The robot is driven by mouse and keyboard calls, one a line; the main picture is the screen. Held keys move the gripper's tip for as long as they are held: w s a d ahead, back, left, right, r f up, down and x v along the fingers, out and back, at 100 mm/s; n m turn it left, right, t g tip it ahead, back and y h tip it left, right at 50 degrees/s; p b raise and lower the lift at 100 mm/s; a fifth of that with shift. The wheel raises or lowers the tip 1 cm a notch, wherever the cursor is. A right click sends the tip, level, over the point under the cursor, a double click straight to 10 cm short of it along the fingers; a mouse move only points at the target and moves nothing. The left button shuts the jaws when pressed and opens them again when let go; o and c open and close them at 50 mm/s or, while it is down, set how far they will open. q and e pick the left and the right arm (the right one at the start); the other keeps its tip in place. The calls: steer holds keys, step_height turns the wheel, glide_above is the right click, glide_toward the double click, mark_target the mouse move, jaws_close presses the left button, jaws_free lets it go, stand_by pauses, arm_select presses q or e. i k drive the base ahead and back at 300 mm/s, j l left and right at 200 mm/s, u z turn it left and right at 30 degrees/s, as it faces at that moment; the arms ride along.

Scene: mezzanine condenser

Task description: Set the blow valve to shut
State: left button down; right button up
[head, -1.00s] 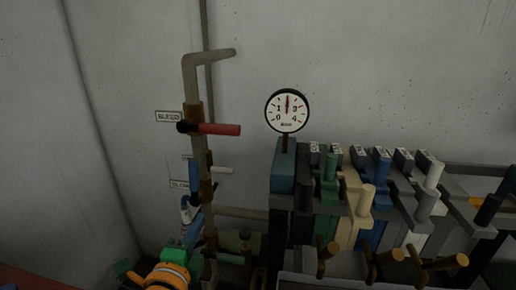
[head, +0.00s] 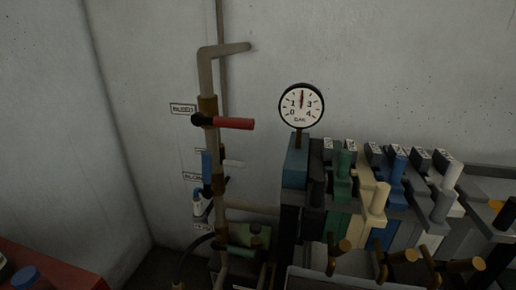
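The vertical pipe stack (head: 206,75) stands against the wall left of the gauge. The label that appears to read BLOW (head: 192,177) is beside its middle. Next to that label, a blue lever (head: 207,163) points about straight up, along the pipe. Its dark hub is small, and I cannot tell exactly how it joins the valve. Above, the BLEED label (head: 183,108) has a red lever (head: 236,123) pointing right. Neither of my grippers shows in the head view.
A round gauge (head: 301,105) stands on a blue block (head: 295,164), needle near the top. Coloured levered blocks with brass handles crowd the right. A white and blue bottle-like item (head: 198,202) hangs low by the pipe. A red surface (head: 55,268) is at lower left.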

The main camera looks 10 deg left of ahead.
mark_target(207, 194)
steer(key=k+j+z, duration=0.2)
steer(key=z, duration=0.15)
steer(key=k+j+z, duration=0.2)
steer(key=z, duration=0.15)
steer(key=k+j+z, duration=0.15)
steer(key=z, duration=0.2)
steer(key=k, duration=0.1)
